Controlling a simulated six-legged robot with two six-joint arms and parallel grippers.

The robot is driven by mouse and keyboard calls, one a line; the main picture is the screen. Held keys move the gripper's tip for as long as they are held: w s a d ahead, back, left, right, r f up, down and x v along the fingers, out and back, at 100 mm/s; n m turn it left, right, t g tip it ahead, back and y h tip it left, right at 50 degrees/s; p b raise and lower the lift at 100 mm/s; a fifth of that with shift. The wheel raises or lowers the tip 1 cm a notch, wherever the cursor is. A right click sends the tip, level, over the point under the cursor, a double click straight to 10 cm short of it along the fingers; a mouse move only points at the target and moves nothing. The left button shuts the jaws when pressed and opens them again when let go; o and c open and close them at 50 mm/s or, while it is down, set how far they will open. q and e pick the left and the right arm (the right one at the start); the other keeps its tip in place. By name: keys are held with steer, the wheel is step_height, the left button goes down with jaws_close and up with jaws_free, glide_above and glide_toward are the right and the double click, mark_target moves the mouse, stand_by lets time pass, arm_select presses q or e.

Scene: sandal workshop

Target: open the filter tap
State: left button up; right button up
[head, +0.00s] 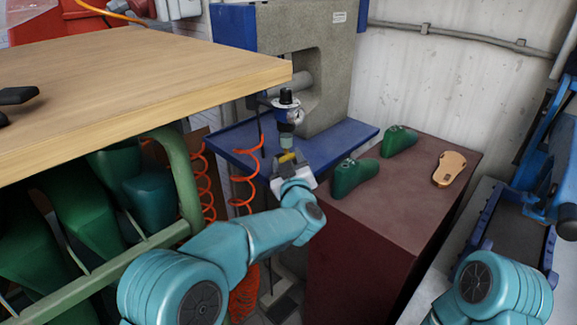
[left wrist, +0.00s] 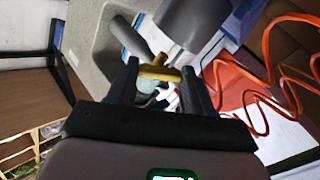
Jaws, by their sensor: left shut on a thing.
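The filter unit (head: 287,103), with a dark top and a pale lower bowl, hangs by the grey and blue press. The filter tap (head: 287,157) below it has a small yellow handle. In the left wrist view the yellow T-shaped handle (left wrist: 155,71) lies between the two dark fingers. My left gripper (head: 290,168) is shut on this handle from the front, and its fingers partly hide it in the head view. The tap's exact angle is hard to tell. My right gripper is out of view; only part of my right arm shows at bottom right.
A wooden tabletop (head: 120,85) stands close on the left. Orange coiled hoses (head: 245,190) hang beside my left gripper and also show in the left wrist view (left wrist: 265,75). A brown cabinet (head: 385,215) on the right carries green shoe lasts (head: 352,177) and a tan sole (head: 449,168).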

arm_select(q)
steer(key=shift+r+n, duration=0.1)
steer(key=shift+n, duration=0.4)
steer(key=o, duration=1)
steer(key=shift+w, duration=0.1)
steer(key=shift+o, duration=0.2)
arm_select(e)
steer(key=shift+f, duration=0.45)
arm_select(q)
steer(key=s+d+b, duration=0.1)
steer(key=s, duration=1.5)
steer(key=shift+s+d+b, duration=0.2)
steer(key=shift+d+b, duration=0.2)
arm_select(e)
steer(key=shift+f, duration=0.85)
